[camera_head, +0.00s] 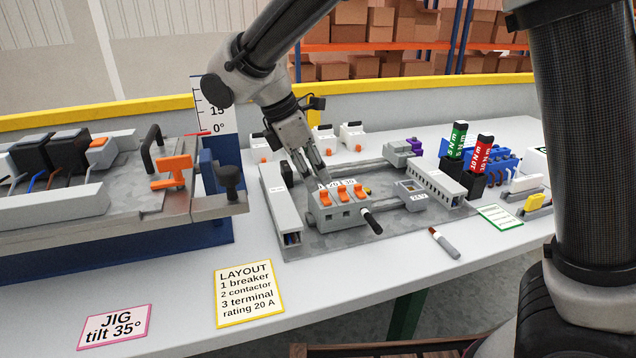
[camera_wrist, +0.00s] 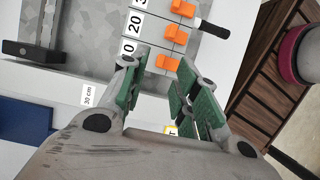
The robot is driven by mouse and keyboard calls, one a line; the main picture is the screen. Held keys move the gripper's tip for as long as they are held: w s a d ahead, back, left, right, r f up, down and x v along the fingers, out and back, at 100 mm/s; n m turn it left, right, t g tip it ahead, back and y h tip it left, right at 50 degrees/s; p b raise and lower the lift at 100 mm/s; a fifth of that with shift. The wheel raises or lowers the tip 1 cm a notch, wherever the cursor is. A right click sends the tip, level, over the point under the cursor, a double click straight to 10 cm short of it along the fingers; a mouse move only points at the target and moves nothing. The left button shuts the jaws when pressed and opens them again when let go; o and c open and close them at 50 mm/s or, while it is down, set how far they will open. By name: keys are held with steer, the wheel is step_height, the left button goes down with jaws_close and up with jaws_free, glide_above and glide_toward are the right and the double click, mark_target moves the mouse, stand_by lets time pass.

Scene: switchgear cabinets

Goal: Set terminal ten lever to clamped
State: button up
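The grey terminal block (camera_head: 345,213) sits on the metal panel, with three orange levers in a row and labels above them. The three levers look alike in pose; I cannot tell whether ten is clamped. My gripper (camera_head: 317,174) is open and empty, just above and behind the block's left end. In the wrist view the ten lever appears between its green-padded fingertips (camera_wrist: 157,75), apart from both.
The levers of terminals 20 (camera_wrist: 175,36) and 30 (camera_wrist: 183,9) stand close beside it. A black-tipped rod (camera_head: 371,221) juts from the block's right front. Grey ducts (camera_head: 282,205) flank the panel. A tilted jig (camera_head: 175,207) stands left; the front table is mostly clear.

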steer(key=w+v, duration=0.1)
steer(key=v, duration=0.7)
steer(key=shift+s+r, duration=0.3)
steer(key=shift+s, duration=0.2)
steer(key=shift+a, duration=0.1)
step_height(320, 180, down, 4)
steer(key=s+d+m+y, duration=0.1)
steer(key=s+d+m, duration=0.1)
steer(key=m, duration=0.3)
steer(key=s+d+r+m+t+y, duration=0.1)
steer(key=s+d+m, duration=0.3)
steer(key=d, duration=0.8)
steer(key=s+d+r+m+t+y, duration=0.1)
steer(key=s+d+m, duration=0.4)
steer(key=d, duration=0.7)
steer(key=s+d+r+m+t+y, duration=0.1)
steer(key=s+d+m, duration=0.4)
steer(key=d, duration=0.7)
steer(key=shift+d+m, duration=0.25)
steer(key=shift+m, duration=0.85)
